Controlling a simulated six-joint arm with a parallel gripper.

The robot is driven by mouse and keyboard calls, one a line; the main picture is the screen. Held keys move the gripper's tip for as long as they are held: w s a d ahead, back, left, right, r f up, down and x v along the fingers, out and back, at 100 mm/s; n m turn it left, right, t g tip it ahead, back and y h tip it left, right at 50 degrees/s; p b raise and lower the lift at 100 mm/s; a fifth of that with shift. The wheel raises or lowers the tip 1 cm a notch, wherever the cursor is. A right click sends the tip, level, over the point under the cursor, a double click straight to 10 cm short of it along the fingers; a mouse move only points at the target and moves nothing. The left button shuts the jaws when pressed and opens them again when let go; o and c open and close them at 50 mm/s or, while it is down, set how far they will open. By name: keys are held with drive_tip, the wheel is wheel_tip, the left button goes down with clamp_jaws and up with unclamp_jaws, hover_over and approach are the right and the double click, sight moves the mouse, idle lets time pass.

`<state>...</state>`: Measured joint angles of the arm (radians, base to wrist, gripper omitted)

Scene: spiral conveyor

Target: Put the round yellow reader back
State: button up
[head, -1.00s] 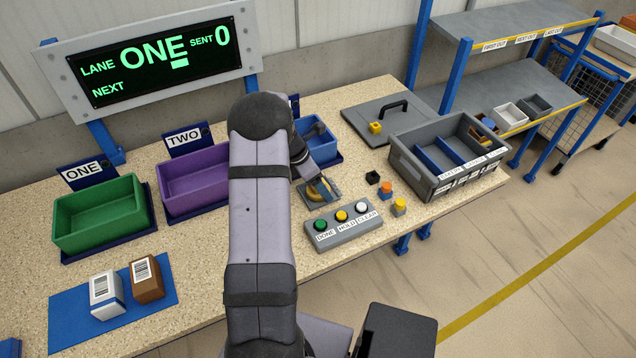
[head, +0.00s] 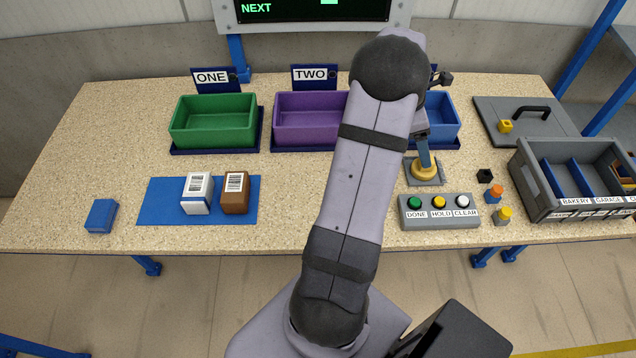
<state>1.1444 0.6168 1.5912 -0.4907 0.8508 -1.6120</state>
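The round yellow reader (head: 426,173) sits on or just over a small dark grey square base (head: 437,183), behind the button box. My gripper (head: 424,161) points down at the reader from above, with a blue-grey finger meeting its top. The finger covers part of the reader. From this angle I cannot tell whether the fingers are closed on it or only around it, nor whether the reader rests fully on the base.
The button box (head: 440,222) stands just in front, with small blocks to its right. Green (head: 213,145), purple (head: 310,140) and blue (head: 446,135) bins line the back. A white box (head: 197,208) and brown box (head: 235,205) stand on a blue mat (head: 160,213). A grey crate (head: 540,208) is at right.

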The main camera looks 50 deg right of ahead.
drive_tip(key=w+a+r+m+t, duration=0.1)
drive_tip(key=w+a, duration=0.4)
drive_tip(key=a, duration=0.3)
drive_tip(key=w+a+m+t+y, duration=0.1)
drive_tip(key=w+a+m, duration=0.1)
drive_tip(key=w+a, duration=0.55)
drive_tip(key=w+a+r+m+t, duration=0.1)
drive_tip(key=w+a, duration=0.3)
drive_tip(key=a, duration=0.6)
drive_tip(key=s+a+f+m+y, duration=0.1)
drive_tip(key=s+a+m, duration=0.25)
drive_tip(key=a, duration=0.85)
drive_tip(key=s+a+f+m+y, duration=0.15)
drive_tip(key=s+a, duration=0.25)
drive_tip(key=a, duration=0.8)
wheel_tip(320, 180, up, 12)
drive_tip(key=p, duration=1.1)
wheel_tip(320, 180, down, 68)
drive_tip(key=b, duration=6.8)
drive_tip(key=shift+w+d+f, duration=0.2)
drive_tip(key=shift+w+f, duration=0.05)
